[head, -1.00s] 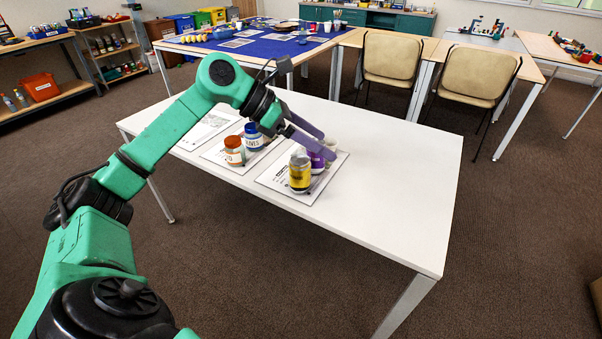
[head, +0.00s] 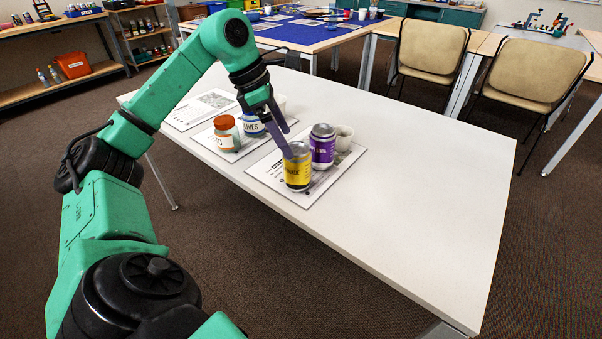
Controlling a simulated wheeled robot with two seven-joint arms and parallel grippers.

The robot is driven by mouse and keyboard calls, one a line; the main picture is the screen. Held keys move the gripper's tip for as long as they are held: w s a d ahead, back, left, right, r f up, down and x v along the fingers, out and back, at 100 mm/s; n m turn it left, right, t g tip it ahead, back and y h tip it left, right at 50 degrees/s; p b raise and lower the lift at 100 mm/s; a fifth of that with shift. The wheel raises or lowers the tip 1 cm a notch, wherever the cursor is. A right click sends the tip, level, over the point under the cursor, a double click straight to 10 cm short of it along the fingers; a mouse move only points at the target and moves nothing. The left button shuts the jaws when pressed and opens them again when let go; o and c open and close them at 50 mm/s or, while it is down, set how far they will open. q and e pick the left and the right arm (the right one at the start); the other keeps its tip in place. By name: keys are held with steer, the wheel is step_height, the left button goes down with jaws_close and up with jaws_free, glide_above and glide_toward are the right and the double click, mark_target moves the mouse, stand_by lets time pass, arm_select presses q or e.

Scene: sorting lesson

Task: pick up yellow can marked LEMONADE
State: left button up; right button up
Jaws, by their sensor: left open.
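The yellow can (head: 298,172) stands upright on a white sheet (head: 262,170) near the front edge of the white table. Part of its label shows, ending in "ADE". My left gripper (head: 284,142) is open, with its purple fingers just behind and to the left of the can's top. One finger reaches the can's top rim in the picture; I cannot tell if it touches. Nothing shows between the fingers. My right gripper is not in view.
An orange-lidded jar (head: 227,134) and a blue jar (head: 254,124) stand to the left. The table's right side (head: 430,190) is clear.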

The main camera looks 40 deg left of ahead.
mark_target(302, 169)
arm_select(q)
steer(key=b+x, duration=0.1)
steer(key=x, duration=0.9)
steer(key=shift+d+f+b, duration=0.1)
steer(key=shift+f+b, duration=0.3)
steer(key=shift+r, duration=0.1)
steer(key=c, duration=1.1)
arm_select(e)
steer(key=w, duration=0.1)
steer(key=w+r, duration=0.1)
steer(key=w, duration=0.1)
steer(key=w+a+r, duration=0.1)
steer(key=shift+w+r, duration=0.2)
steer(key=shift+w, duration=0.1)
